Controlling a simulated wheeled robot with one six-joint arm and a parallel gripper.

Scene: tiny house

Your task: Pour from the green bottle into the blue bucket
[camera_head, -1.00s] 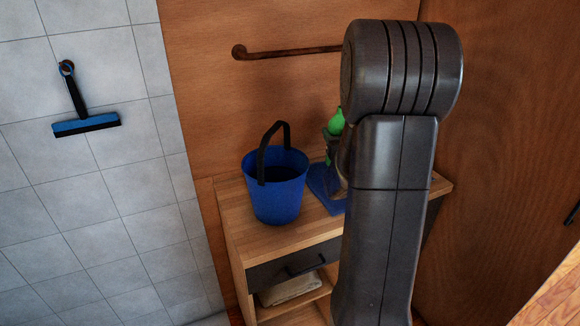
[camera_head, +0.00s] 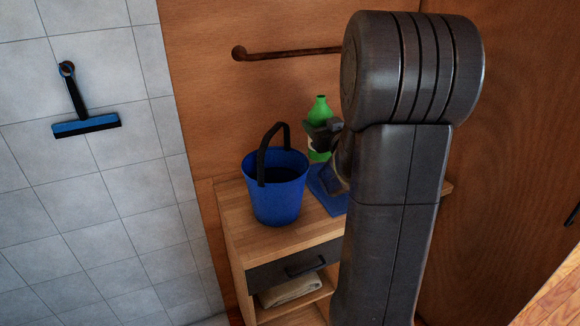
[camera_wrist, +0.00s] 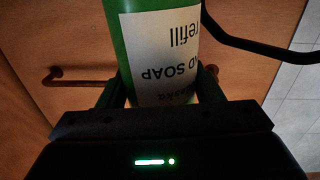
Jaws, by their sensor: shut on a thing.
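The green bottle (camera_head: 319,112) with a white label is upright behind and to the right of the bucket in the head view. My gripper (camera_head: 322,137) is shut on it, around its middle. In the wrist view the bottle (camera_wrist: 116,40) stands between the fingers of my gripper (camera_wrist: 160,92), and its label reads "soap refill" upside down. The blue bucket (camera_head: 275,196) stands upright on the wooden cabinet, its black handle raised. The bucket's inside is dark. Part of the bottle's base is hidden, and I cannot tell its height above the cabinet.
A blue flat object (camera_head: 328,192) lies on the wooden cabinet (camera_head: 290,238) right of the bucket, partly hidden by my arm. A brown rail (camera_head: 285,53) is on the wall behind. A squeegee (camera_head: 85,124) hangs on the tiles at left. A cloth (camera_head: 290,289) lies on the lower shelf.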

